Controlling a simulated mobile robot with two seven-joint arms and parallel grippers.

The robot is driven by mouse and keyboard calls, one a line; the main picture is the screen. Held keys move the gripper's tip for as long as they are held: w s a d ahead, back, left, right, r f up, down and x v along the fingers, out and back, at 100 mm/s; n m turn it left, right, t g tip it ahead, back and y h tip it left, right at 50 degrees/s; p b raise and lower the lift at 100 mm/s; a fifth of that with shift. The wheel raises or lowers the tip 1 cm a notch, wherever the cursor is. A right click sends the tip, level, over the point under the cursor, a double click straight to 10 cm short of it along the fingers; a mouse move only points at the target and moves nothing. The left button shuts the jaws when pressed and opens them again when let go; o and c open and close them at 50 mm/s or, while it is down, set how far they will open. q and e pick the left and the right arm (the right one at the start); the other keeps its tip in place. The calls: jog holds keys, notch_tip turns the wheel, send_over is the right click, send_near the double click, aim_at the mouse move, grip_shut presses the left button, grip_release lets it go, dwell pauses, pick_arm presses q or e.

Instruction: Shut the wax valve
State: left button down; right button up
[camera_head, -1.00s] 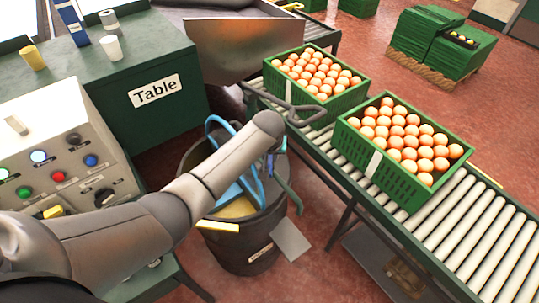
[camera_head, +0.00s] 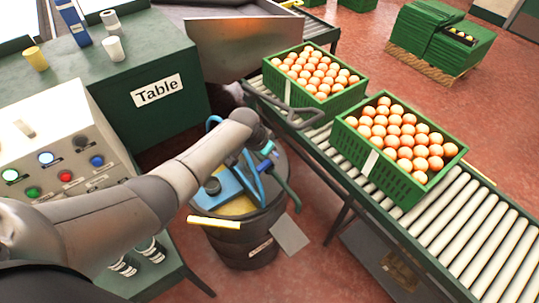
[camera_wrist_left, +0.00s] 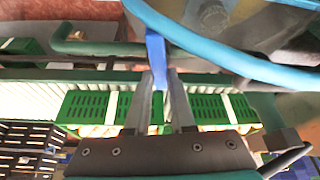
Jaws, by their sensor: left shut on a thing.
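The dark wax drum (camera_head: 240,249) stands on the floor between the control panel and the conveyor, with a blue unit and blue hoses (camera_head: 227,184) at its top. My left gripper (camera_wrist_left: 162,88) points at the pipework by the drum. Its fingers are shut on a blue lever (camera_wrist_left: 156,52), which looks like the wax valve's handle. A green pipe (camera_wrist_left: 90,47) runs beside it in the left wrist view. In the head view my left wrist covers most of the valve and fingers. My right gripper is not in view.
A roller conveyor (camera_head: 462,220) carries two green crates (camera_head: 375,178) of oranges to the right of the drum. A green table (camera_head: 150,55) and a control panel (camera_head: 80,120) stand on the left. A curved blue hose (camera_wrist_left: 225,62) passes close to my left gripper.

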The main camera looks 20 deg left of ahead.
pick_arm(q)
jog(key=shift+f+m+b, duration=0.1)
jog(key=shift+m+b, duration=0.2)
jog(key=shift+m, duration=0.6)
jog(key=shift+g+h, duration=0.3)
jog(key=c, duration=0.8)
grip_release()
jog(key=shift+o, duration=0.2)
jog(key=shift+s+r, duration=0.1)
jog(key=shift+r, duration=0.3)
jog(key=p+v, duration=0.4)
jog(key=v, duration=1)
jog(key=shift+s+r, duration=0.15)
jog(key=shift+r, duration=0.05)
jog(key=shift+a, duration=0.15)
